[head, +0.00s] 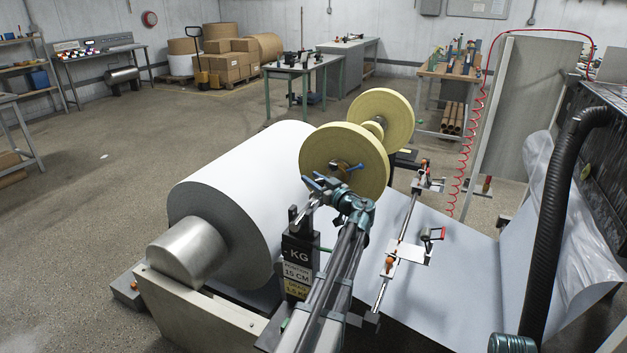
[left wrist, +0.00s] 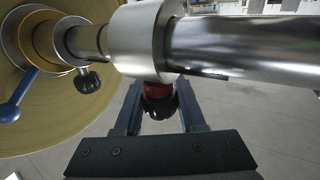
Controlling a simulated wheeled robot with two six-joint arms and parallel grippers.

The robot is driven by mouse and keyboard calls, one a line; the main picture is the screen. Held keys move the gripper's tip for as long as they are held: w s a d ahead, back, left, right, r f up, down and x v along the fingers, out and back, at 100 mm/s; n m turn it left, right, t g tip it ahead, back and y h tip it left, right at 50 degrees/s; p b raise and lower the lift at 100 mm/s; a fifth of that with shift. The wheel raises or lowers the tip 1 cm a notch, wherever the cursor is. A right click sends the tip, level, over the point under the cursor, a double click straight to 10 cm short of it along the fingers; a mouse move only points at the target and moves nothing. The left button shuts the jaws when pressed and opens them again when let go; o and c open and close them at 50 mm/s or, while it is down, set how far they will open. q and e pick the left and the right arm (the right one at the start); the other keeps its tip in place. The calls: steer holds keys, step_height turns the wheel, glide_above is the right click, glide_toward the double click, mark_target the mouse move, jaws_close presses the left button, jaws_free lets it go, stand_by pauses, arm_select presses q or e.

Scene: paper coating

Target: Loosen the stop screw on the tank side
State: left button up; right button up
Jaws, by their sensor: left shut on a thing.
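In the left wrist view a thick silver collar (left wrist: 140,40) sits on a polished shaft (left wrist: 245,45). A black screw knob (left wrist: 159,103) with a red band hangs below the collar. My left gripper (left wrist: 160,108) is shut on this knob, one blue finger on each side; the fingers hide part of it. My left gripper also shows in the head view (head: 318,184), in front of the near yellow roll (head: 345,160), where the knob is too small to tell. A second black knob (left wrist: 88,80) is farther left on the shaft, clear of the fingers. My right gripper is not in view.
A big white paper roll (head: 240,185) lies left of my arm. A weight stand marked KG (head: 299,250) is close beside my arm. A blue lever (left wrist: 18,95) sticks out near the yellow roll. A black hose (head: 553,200) rises at right.

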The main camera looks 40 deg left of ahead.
arm_select(q)
jaws_close()
steer(key=shift+n+g, duration=0.3)
steer(key=shift+g, duration=0.1)
steer(key=n+g, duration=0.1)
steer(key=g, duration=0.1)
steer(key=shift+a+n+g+y, duration=0.1)
steer(key=shift+n+g+y, duration=0.2)
steer(key=shift+n+g, duration=0.1)
steer(key=shift+s+n+g, duration=0.2)
steer(key=shift+n+g, duration=0.35)
steer(key=shift+g, duration=0.35)
steer(key=shift+s+n+g, duration=0.25)
steer(key=shift+n+g, duration=0.35)
steer(key=shift+g, duration=0.3)
steer(key=shift+s+n+g, duration=0.2)
steer(key=shift+n+g, duration=0.35)
steer(key=shift+g, duration=0.35)
steer(key=shift+s, duration=0.1)
steer(key=o, duration=1)
jaws_free()
steer(key=shift+o, duration=0.2)
steer(key=shift+d, duration=0.2)
